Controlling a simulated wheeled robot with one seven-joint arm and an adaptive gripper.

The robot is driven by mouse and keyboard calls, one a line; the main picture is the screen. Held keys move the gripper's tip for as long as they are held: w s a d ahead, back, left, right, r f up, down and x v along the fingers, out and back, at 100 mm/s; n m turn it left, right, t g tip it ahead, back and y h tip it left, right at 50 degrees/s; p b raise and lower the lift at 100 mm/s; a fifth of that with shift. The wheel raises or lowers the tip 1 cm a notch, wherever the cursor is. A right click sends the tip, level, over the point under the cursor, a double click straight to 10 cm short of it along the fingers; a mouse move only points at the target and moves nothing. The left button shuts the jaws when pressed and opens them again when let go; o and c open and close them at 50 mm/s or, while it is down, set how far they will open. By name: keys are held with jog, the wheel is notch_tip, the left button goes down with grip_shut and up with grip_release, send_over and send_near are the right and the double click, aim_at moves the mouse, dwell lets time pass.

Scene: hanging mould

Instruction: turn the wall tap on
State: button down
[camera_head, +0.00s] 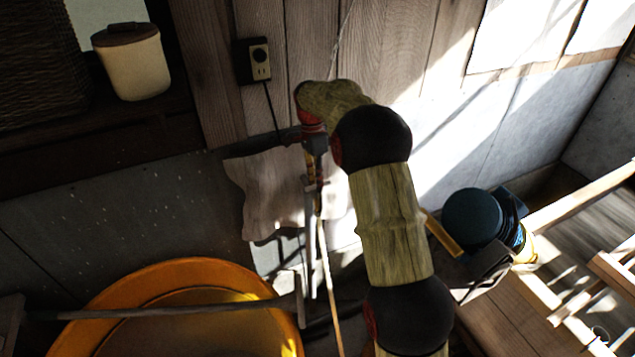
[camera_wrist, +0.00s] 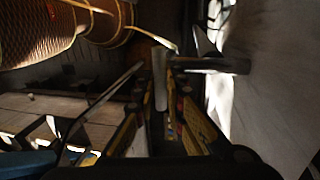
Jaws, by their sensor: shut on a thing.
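In the wrist view the wall tap (camera_wrist: 215,65) shows as a dark metal body and stem reaching out from the pale wall on the right. A narrow light-grey handle (camera_wrist: 159,80) runs down from it between the yellow-and-black fingers of my gripper (camera_wrist: 158,105). My gripper is shut on this handle; the exact contact is dark and hard to make out. In the head view my gripper (camera_head: 314,178) points down in front of the wall below my arm. There, the tap is mostly hidden by the gripper and cannot be told apart clearly.
An orange basin (camera_head: 190,275) stands at lower left, with a long stick (camera_head: 170,311) across it. A pale cloth (camera_head: 265,195) hangs behind my gripper. An outlet (camera_head: 258,62) with a cord is above. A lidded jar (camera_head: 132,65) sits on a ledge; wooden racks (camera_head: 585,270) fill the right.

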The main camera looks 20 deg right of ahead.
jog(key=shift+r, duration=0.1)
dwell(0.3)
jog(key=shift+w+r+n+p, duration=0.1)
jog(key=shift+n+p, duration=0.6)
jog(key=shift+p, duration=0.1)
jog(key=shift+a+n+h+p, duration=0.1)
jog(key=shift+n+h+p, duration=0.3)
jog(key=shift+n+p, duration=0.75)
jog(key=n+h+p, duration=0.1)
jog(key=n+p, duration=0.1)
jog(key=n, duration=0.4)
jog(key=shift+a+t+p, duration=0.1)
jog(key=shift+t+p, duration=0.25)
jog(key=shift+t, duration=0.05)
jog(key=n+p, duration=0.1)
jog(key=n, duration=0.3)
jog(key=shift+n+t, duration=0.35)
jog(key=shift+t, duration=0.05)
jog(key=shift+n+t+p, duration=0.3)
jog(key=shift+n+p, duration=0.1)
jog(key=shift+n, duration=1.4)
jog(key=c, duration=1.8)
grip_release()
jog(key=shift+f, duration=0.2)
jog(key=shift+c, duration=0.2)
